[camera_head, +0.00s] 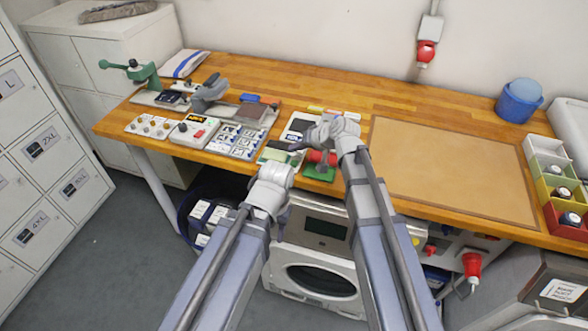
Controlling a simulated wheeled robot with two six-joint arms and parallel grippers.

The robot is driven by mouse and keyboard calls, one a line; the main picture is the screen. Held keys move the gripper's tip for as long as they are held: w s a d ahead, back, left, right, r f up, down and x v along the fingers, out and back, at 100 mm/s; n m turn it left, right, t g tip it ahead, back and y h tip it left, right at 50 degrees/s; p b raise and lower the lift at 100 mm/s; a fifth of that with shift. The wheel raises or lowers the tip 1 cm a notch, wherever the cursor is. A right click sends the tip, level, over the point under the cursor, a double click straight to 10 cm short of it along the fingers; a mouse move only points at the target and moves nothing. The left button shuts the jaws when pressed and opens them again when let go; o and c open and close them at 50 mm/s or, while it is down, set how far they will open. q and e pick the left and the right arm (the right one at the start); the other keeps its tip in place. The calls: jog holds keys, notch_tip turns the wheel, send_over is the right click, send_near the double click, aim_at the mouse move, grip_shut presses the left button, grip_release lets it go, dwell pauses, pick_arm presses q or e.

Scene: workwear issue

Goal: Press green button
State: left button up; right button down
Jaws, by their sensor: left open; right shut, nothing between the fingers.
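I cannot clearly pick out a green button. A small white control box (193,131) with a dark display and a red patch sits near the front left edge of the workbench (330,92). A green block with a red part on top (319,172) sits at the front edge, beside my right forearm. My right gripper (297,145) is shut and empty above the front part of the bench, right of the control box. My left gripper (282,226) is lower, in front of the bench edge, open and empty, partly hidden by its own wrist.
A white panel with several knobs (152,127) and a grid of pictured tiles (236,140) flank the control box. A green press-like tool (140,72) stands behind. A tan mat (450,170) lies bare at right. A white machine (318,280) stands under the bench.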

aim_at(296, 165)
pick_arm(q)
jog(key=shift+f+b, duration=1.35)
jog(key=shift+f, duration=0.6)
pick_arm(e)
jog(key=shift+f, duration=1.95)
pick_arm(q)
jog(key=shift+f, duration=0.1)
pick_arm(e)
jog(key=shift+f, duration=0.1)
pick_arm(q)
jog(key=shift+f+b, duration=0.25)
jog(key=shift+b, duration=0.1)
pick_arm(e)
jog(key=shift+f, duration=0.25)
pick_arm(q)
jog(key=shift+f+b, duration=0.5)
pick_arm(e)
jog(key=shift+f, duration=0.5)
pick_arm(q)
jog(key=shift+r, duration=0.1)
pick_arm(e)
jog(key=shift+r, duration=0.1)
pick_arm(q)
jog(key=shift+r+p, duration=0.85)
jog(key=shift+p, duration=0.05)
pick_arm(e)
jog(key=shift+r, duration=0.85)
